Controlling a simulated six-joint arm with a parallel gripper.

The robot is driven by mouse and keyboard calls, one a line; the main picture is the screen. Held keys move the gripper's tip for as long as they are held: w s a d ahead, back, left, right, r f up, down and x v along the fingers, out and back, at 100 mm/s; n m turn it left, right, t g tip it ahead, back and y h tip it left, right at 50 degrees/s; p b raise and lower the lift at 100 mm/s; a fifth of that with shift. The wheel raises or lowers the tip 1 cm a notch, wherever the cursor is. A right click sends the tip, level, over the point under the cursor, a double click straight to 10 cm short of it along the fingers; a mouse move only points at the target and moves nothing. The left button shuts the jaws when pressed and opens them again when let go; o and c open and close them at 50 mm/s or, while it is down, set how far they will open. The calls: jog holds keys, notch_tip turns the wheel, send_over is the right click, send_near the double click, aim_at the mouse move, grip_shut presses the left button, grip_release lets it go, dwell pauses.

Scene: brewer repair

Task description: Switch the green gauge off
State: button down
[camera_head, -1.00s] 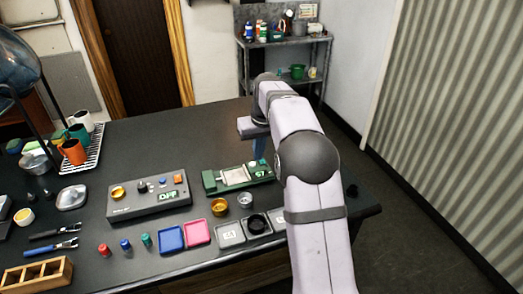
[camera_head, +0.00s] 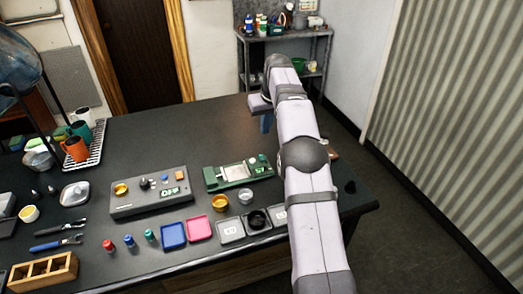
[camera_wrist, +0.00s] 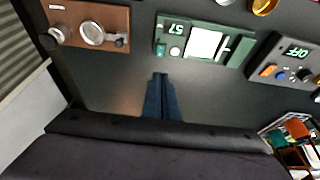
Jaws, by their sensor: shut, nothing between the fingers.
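The green gauge (camera_head: 239,173) lies on the dark bench, right of the grey box. It has a white plate, a small display and small buttons at one end. In the wrist view the green gauge (camera_wrist: 205,42) is at the top middle, and its lit display reads about 57. A teal button and a pale round knob sit beside the display. My gripper (camera_wrist: 160,76) is shut and empty, its blue fingers just short of the gauge's button end and apart from it. In the head view my gripper (camera_head: 265,124) is beyond the gauge, partly hidden by my arm.
A grey box (camera_head: 149,193) with an OFF display stands beside the gauge. A brown board with a round dial (camera_wrist: 90,32) is on the gauge's other side. Small cups, trays (camera_head: 173,235) and tools line the bench front. The bench beyond the gauge is bare.

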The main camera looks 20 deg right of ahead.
jog(key=shift+f, duration=0.1)
jog(key=p, duration=0.6)
send_over(260, 155)
jog(key=s, duration=0.2)
jog(key=f, duration=1.1)
jog(key=shift+w+f, duration=0.2)
jog(key=shift+f, duration=0.15)
jog(key=shift+w+f, duration=0.1)
jog(key=shift+f, duration=0.65)
jog(key=shift+f, duration=0.1)
